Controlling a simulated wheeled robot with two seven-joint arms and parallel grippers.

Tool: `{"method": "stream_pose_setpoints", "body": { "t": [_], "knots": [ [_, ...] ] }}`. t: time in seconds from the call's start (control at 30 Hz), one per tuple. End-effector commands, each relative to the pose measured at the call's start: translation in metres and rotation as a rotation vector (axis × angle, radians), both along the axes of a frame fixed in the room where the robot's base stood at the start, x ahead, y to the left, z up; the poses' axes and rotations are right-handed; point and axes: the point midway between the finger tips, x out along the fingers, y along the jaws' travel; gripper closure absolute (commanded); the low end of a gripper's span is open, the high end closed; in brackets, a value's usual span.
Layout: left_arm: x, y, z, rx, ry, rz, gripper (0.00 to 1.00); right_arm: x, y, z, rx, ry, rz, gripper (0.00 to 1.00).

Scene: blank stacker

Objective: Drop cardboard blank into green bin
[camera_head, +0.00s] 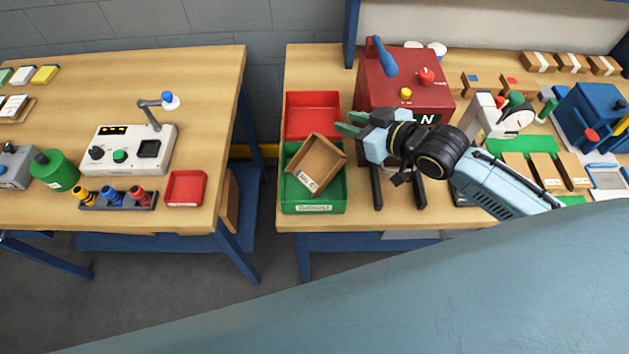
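The green bin (337,190) stands at the left front of the right-hand table. A brown cardboard blank (322,162) with a white label is in it, tilted and turned askew, its upper part reaching above the bin's back rim. My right gripper (347,123) comes in from the right, just above and right of the blank's upper corner. Its green-tipped fingers are apart, with nothing seen between them. The gripper looks clear of the blank. My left gripper is not in view.
A red bin (312,112) sits directly behind the green bin. A red machine (398,85) stands behind my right gripper. Brown pieces on a green mat (513,146), a dial gauge (512,118) and a blue machine (590,112) are to the right. A floor gap separates the left table (205,85).

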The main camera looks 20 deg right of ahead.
Motion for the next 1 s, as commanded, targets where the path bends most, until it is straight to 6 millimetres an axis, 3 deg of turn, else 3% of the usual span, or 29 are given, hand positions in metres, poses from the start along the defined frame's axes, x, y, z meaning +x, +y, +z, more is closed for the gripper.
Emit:
{"method": "stream_pose_setpoints", "body": {
  "t": [0.2, 0.5, 1.0],
  "knots": [
    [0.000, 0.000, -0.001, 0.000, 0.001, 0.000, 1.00, -0.036, -0.020, 0.015, -0.004, 0.004, 0.001, 0.72],
    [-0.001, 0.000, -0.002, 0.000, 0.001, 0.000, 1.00, -0.073, -0.039, 0.033, -0.002, 0.005, 0.001, 0.72],
    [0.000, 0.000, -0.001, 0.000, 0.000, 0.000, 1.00, -0.089, -0.048, 0.042, 0.000, 0.000, 0.001, 0.72]
  ]
}}
